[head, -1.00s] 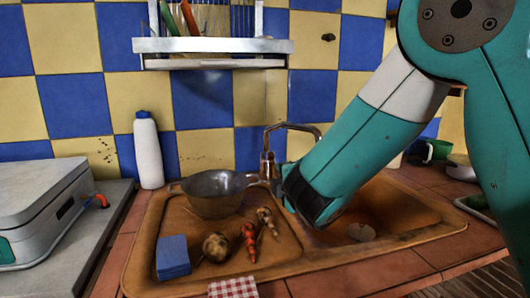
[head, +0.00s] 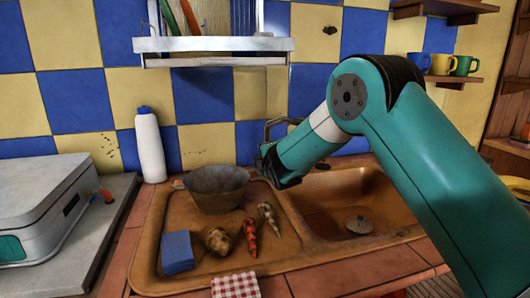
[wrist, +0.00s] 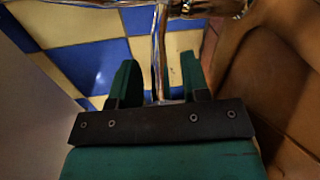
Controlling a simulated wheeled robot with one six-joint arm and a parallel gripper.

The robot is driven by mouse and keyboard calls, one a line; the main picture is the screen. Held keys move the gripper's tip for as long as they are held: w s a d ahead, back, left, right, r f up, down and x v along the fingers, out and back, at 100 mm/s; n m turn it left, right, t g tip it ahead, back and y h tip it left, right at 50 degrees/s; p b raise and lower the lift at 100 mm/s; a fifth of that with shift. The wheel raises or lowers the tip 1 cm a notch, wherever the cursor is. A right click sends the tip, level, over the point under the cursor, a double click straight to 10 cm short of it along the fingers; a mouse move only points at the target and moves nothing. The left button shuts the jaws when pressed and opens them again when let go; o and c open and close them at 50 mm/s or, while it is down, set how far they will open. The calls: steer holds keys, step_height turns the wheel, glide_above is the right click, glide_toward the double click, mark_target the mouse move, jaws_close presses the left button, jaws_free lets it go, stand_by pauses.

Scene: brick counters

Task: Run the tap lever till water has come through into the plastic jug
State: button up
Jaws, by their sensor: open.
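The chrome tap (head: 280,122) stands at the back of the sink; in the head view only its spout shows above my arm. My gripper (head: 268,167) is in front of the tap and hides its lower part. In the wrist view my gripper (wrist: 158,78) is open, its two green fingers apart, with the tap's chrome pipe (wrist: 158,45) seen between them. I cannot tell whether a finger touches it. Which chrome part is the lever is unclear. I cannot make out a plastic jug in either view.
The orange-brown sink basin (head: 330,205) is open, with a drain at its bottom. On the drainer left of it are a metal pan (head: 215,190), a blue sponge (head: 177,252) and some vegetables. A white bottle (head: 149,145) and dish rack (head: 213,45) are behind.

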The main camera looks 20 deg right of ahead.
steer(key=shift+w, duration=0.45)
jaws_close()
steer(key=r+g+p, duration=0.1)
steer(key=p, duration=0.2)
steer(key=shift+w+d+r, duration=0.1)
steer(key=shift+w+r, duration=0.05)
steer(key=shift+r, duration=0.25)
steer(key=shift+w+r+m+g+p, duration=0.25)
steer(key=shift+g+p, duration=0.35)
steer(key=shift+p, duration=0.3)
steer(key=shift+f, duration=0.15)
